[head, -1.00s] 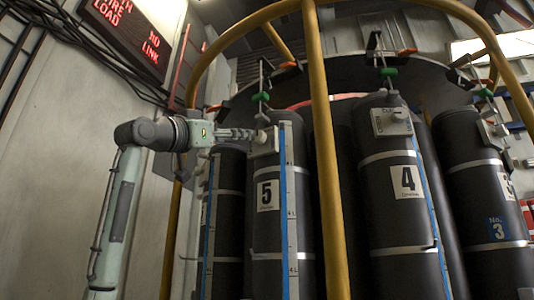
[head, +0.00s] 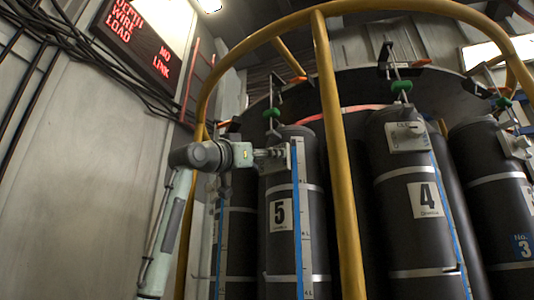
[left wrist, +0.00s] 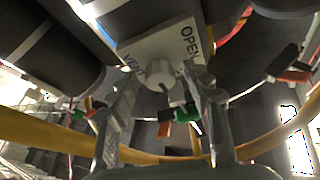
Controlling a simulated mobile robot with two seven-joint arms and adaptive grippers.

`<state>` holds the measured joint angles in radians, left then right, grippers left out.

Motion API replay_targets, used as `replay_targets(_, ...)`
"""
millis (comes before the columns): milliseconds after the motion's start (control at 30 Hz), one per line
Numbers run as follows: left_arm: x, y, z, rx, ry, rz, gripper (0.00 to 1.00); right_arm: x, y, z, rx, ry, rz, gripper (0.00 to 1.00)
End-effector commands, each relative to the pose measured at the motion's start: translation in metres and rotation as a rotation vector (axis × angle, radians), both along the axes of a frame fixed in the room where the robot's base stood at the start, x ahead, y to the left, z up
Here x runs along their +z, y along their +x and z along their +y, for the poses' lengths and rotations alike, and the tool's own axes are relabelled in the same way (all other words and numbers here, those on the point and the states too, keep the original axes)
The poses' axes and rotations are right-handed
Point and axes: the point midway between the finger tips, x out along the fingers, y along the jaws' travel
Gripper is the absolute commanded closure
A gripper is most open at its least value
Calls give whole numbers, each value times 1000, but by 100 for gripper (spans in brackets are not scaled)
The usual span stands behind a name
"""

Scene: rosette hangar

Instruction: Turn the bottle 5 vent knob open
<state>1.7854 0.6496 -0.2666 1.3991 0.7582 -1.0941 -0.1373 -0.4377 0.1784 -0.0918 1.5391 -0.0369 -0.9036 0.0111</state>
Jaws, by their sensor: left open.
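Bottle 5 (head: 262,240) is a tall dark cylinder with a white "5" label, behind the yellow rail. In the left wrist view its pale vent plate (left wrist: 150,45) carries the words VENT and OPEN. The round pale vent knob (left wrist: 160,76) sticks out from the plate. My left gripper (left wrist: 162,88) is open, with one finger on each side of the knob; whether either finger touches it I cannot tell. In the head view my left gripper (head: 270,154) reaches the top of bottle 5 from the left and hides the knob. My right gripper is in neither view.
The yellow rail (head: 338,150) curves in front of the bottles. Bottle 4 (head: 400,240) and bottle 3 (head: 487,205) stand to the right. A green-handled fitting (head: 271,113) is above bottle 5. A red-lettered sign (head: 142,38) hangs on the left wall.

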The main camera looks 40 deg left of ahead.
Motion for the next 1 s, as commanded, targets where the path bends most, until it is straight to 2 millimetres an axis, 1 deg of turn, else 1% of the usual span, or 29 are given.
replay_targets(100, 0, 0, 0, 0, 0, 0, 51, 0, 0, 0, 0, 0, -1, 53)
replay_targets(500, 0, 0, 0, 0, 0, 0, 100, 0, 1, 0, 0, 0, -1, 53)
replay_targets(767, 0, 0, -1, -2, -24, 1, 100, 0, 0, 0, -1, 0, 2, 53)
replay_targets(867, -1, -1, -1, -2, -59, 2, 100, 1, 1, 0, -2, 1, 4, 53)
replay_targets(1000, 0, 0, -2, -1, -139, 4, 100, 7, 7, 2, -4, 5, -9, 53)
